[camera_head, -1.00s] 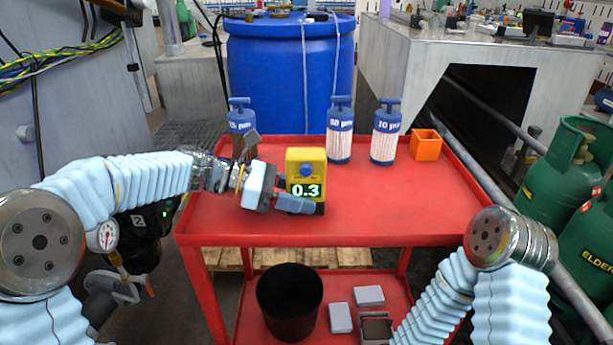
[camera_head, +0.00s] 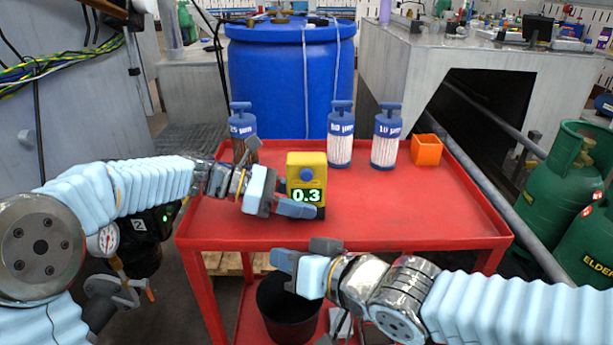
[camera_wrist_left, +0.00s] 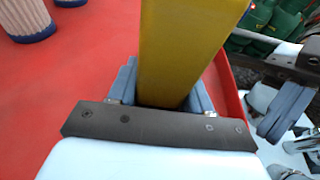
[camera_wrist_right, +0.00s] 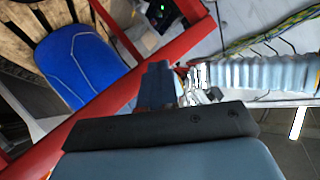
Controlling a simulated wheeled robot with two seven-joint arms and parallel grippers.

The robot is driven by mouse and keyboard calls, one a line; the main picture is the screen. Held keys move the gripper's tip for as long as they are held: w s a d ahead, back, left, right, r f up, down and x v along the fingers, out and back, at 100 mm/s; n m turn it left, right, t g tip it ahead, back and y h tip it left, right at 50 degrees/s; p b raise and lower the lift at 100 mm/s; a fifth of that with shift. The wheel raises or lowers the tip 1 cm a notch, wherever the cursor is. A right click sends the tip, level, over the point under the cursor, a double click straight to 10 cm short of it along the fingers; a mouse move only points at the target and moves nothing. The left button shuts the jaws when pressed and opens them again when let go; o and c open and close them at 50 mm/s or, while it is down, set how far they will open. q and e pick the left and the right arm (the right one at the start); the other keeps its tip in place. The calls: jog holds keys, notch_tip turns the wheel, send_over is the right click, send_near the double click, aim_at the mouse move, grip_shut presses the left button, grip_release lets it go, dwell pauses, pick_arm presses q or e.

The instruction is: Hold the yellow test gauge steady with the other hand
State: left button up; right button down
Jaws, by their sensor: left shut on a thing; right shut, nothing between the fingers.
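The yellow test gauge (camera_head: 306,172) stands upright at the middle of the red trolley top, with a blue knob and a display reading 0.3. My left gripper (camera_head: 298,200) is shut on its lower part; the left wrist view shows the yellow body (camera_wrist_left: 188,50) between the fingers. I cannot tell whether the gauge's base touches the trolley. My right gripper (camera_head: 297,253) is shut and empty, near the trolley's front edge, nearer to the camera than the gauge and apart from it. Its closed fingers show in the right wrist view (camera_wrist_right: 157,85).
The red trolley (camera_head: 420,215) has free room right of the gauge. Blue-capped cylinders (camera_head: 341,135) (camera_head: 386,137) (camera_head: 241,130) and an orange open box (camera_head: 427,150) stand along its back. A black bin (camera_head: 283,305) sits on the lower shelf. Green gas bottles (camera_head: 555,175) stand at right.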

aim_at(306, 175)
jog(key=s+d+r+m+t+y, duration=0.1)
jog(key=d+r, duration=0.3)
jog(key=r, duration=0.4)
jog(key=shift+s+r+m+t+y, duration=0.15)
jog(key=shift+s+m+t+y, duration=0.15)
jog(key=shift+s+t, duration=0.45)
jog(key=shift+d, duration=0.1)
jog(key=shift+w, duration=4.35)
jog(key=shift+w, duration=0.1)
jog(key=shift+w, duration=0.3)
jog(key=shift+w, duration=0.4)
jog(key=shift+s, duration=0.85)
